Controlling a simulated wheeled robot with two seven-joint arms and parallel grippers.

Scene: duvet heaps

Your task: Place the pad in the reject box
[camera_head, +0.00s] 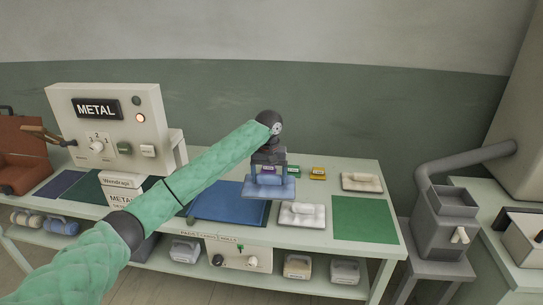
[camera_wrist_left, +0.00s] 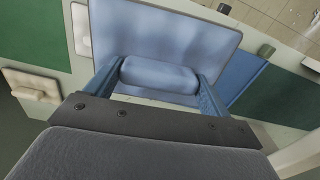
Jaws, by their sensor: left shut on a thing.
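My left gripper (camera_head: 268,172) is shut on the handle of a light blue pad (camera_head: 284,190), held above the back middle of the bench. In the left wrist view the blue pad (camera_wrist_left: 160,35) is a flat plate with a rounded, roll-like handle (camera_wrist_left: 160,76) between the two fingers (camera_wrist_left: 160,90). My right gripper is not in view. I see no box labelled reject; an open pale box (camera_head: 525,245) stands on the bench at the far right, and I cannot tell whether it is the reject box.
White pads lie on the bench (camera_head: 302,222) and farther back (camera_head: 362,188). Blue (camera_head: 225,202) and green (camera_head: 365,219) mats lie flat. A METAL machine (camera_head: 105,125) stands left. Small coloured blocks (camera_head: 317,173) sit at the back. A grey ducted unit (camera_head: 445,215) stands right.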

